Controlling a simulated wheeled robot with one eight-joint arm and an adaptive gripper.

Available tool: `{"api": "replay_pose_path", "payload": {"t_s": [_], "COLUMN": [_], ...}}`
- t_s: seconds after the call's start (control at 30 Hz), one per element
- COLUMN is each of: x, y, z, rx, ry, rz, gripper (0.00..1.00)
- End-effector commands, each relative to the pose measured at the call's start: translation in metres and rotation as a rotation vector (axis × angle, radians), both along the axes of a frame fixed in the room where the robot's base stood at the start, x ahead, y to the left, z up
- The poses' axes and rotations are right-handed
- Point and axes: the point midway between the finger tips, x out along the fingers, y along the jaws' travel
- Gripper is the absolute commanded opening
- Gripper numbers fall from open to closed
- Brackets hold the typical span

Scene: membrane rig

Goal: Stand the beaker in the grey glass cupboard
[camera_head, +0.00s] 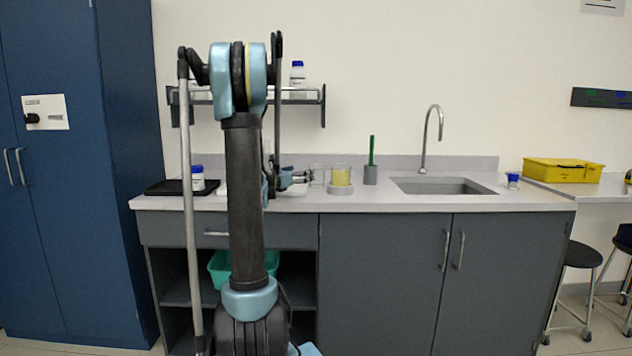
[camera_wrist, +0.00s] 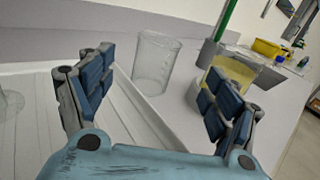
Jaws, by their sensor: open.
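An empty clear beaker (camera_head: 317,174) stands upright on the counter, left of a beaker of yellow liquid (camera_head: 341,175). In the wrist view the clear beaker (camera_wrist: 155,62) stands ahead of my gripper (camera_wrist: 163,82), by the edge of a white ridged tray (camera_wrist: 52,118). My gripper (camera_head: 304,177) is open and empty, with its fingers spread either side of the line to the beaker. No contact shows. Grey cupboard doors (camera_head: 385,290) under the counter are shut; I cannot tell whether this is the glass cupboard.
A green-handled brush in a grey holder (camera_head: 370,175) and a sink (camera_head: 445,186) lie to the right. A white bottle with a blue cap (camera_head: 198,178) stands at a black tray (camera_head: 168,188). A wall shelf (camera_head: 310,98) is above. My arm hides part of the counter.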

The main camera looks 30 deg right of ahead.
Motion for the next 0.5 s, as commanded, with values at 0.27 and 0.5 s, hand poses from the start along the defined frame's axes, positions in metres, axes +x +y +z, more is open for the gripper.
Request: {"api": "replay_pose_path", "payload": {"t_s": [0.27, 0.5], "x": [0.018, 0.025], "y": [-0.044, -0.059], "z": [0.000, 0.000], "rx": [0.001, 0.002], "ry": [-0.001, -0.001], "rz": [-0.002, 0.000], "gripper": [0.82, 0.82]}}
